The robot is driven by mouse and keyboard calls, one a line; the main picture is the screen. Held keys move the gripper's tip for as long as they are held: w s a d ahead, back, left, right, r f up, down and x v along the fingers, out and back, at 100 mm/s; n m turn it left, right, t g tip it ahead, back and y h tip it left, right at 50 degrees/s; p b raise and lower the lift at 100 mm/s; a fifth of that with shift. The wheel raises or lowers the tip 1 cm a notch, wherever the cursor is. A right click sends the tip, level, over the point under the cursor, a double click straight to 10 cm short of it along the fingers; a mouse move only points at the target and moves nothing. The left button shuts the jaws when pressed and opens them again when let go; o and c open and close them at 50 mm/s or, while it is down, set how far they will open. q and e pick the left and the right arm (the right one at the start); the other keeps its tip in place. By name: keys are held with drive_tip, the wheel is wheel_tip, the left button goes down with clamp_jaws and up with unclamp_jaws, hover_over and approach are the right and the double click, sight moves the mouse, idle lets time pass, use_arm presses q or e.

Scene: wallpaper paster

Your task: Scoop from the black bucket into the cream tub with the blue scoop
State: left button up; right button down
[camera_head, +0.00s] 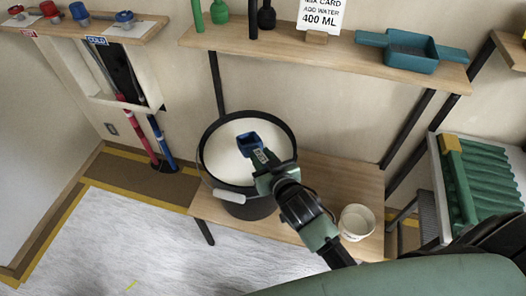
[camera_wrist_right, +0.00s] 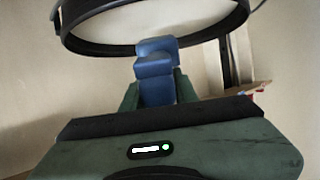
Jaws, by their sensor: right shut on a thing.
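The black bucket (camera_head: 206,140) stands on a low wooden bench and holds white contents (camera_head: 221,158). The blue scoop (camera_head: 250,141) is over the bucket's opening in the head view; I cannot tell whether it touches the contents. My right gripper (camera_head: 262,160) is shut on the scoop's handle. In the right wrist view the blue scoop (camera_wrist_right: 155,75) points ahead from the gripper, with the bucket's black rim (camera_wrist_right: 85,45) beyond it. The cream tub (camera_head: 357,222) stands on the bench, right of the bucket and beside my right forearm. My left gripper is not in view.
The low bench (camera_head: 335,180) has bare wood between bucket and tub. A wall shelf (camera_head: 270,40) above carries a teal tray (camera_head: 411,50), green bottles and a card reading 400 ML. Green rolls (camera_head: 485,180) lie at the right.

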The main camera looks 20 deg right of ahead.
drive_tip(key=shift+w+f+b, duration=0.2)
drive_tip(key=shift+f+b, duration=0.05)
drive_tip(key=shift+f, duration=0.25)
drive_tip(key=shift+w+f+b, duration=0.15)
drive_tip(key=shift+f+b, duration=0.1)
drive_tip(key=shift+f, duration=0.2)
drive_tip(key=shift+w+f+b, duration=0.35)
drive_tip(key=shift+f+b, duration=0.15)
drive_tip(key=shift+f, duration=0.2)
drive_tip(key=shift+w+f+b, duration=0.35)
drive_tip(key=shift+f+b, duration=0.15)
drive_tip(key=shift+f, duration=0.2)
drive_tip(key=shift+s, duration=0.1)
